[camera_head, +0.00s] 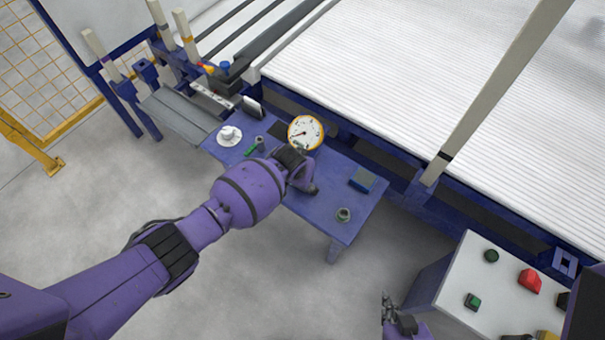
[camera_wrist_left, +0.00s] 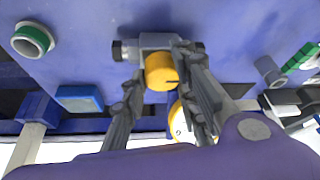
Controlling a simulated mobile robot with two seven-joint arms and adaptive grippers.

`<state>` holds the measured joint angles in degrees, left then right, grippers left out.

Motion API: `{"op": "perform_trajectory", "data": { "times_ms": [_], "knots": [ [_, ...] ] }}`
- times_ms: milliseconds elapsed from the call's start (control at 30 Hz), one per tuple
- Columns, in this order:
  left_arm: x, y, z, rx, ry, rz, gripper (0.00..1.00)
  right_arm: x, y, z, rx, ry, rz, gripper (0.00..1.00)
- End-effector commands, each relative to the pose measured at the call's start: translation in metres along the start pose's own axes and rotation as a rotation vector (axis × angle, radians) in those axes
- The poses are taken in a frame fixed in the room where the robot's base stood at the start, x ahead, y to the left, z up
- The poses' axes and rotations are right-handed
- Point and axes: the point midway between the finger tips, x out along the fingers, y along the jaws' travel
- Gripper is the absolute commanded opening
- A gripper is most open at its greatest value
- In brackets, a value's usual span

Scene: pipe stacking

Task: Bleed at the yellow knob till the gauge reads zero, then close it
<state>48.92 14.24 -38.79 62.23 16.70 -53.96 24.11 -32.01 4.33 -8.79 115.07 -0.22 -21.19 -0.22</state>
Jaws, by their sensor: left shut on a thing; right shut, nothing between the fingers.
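The yellow knob (camera_wrist_left: 161,71) sits on a grey valve body (camera_wrist_left: 160,42) on the blue table. My left gripper (camera_wrist_left: 162,66) is shut on the knob, one finger at each side. In the head view my left gripper (camera_head: 301,172) and forearm hide the knob. The gauge (camera_head: 305,132) has a white dial and a yellow rim, just beyond the left gripper. Its reading is too small to tell. In the left wrist view the gauge (camera_wrist_left: 180,124) is partly hidden behind a finger. My right gripper (camera_head: 392,306) is shut and empty, low in the head view beside the control panel.
On the table (camera_head: 318,213) are a blue box (camera_head: 362,180), a green-lined ring (camera_head: 343,214), a white cup (camera_head: 229,134) and a small green part (camera_head: 251,148). A control panel (camera_head: 500,279) with a red button (camera_head: 529,280) stands at right. A conveyor lies behind the table.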

Motion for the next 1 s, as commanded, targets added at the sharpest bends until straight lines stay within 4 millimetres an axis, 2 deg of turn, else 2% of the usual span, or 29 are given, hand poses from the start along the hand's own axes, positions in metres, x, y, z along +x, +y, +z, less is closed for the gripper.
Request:
{"op": "perform_trajectory", "data": {
  "times_ms": [33, 233, 267, 367, 1000],
  "knots": [
    [0.0022, 0.0099, 0.0061, -0.004, -0.009, 0.016, 0.01, 0.0002, -0.0001, 0.0014, 0.000, -0.002, 0.000, 0.00],
    [0.0024, 0.0101, 0.0063, -0.003, -0.009, 0.016, 0.01, -0.0001, -0.0001, 0.0026, 0.000, -0.005, 0.000, 0.00],
    [0.0024, 0.0101, 0.0063, -0.003, -0.009, 0.016, 0.29, -0.0002, -0.0001, 0.0027, 0.000, -0.005, 0.000, 0.00],
    [0.0024, 0.0102, 0.0062, -0.003, -0.009, 0.016, 0.41, -0.0004, -0.0001, 0.0030, 0.000, -0.006, 0.000, 0.00],
    [-0.0004, 0.0036, 0.0020, -0.001, -0.003, 0.006, 0.41, -0.0018, 0.0013, 0.0035, -0.002, -0.007, 0.001, 0.00]
  ]
}}
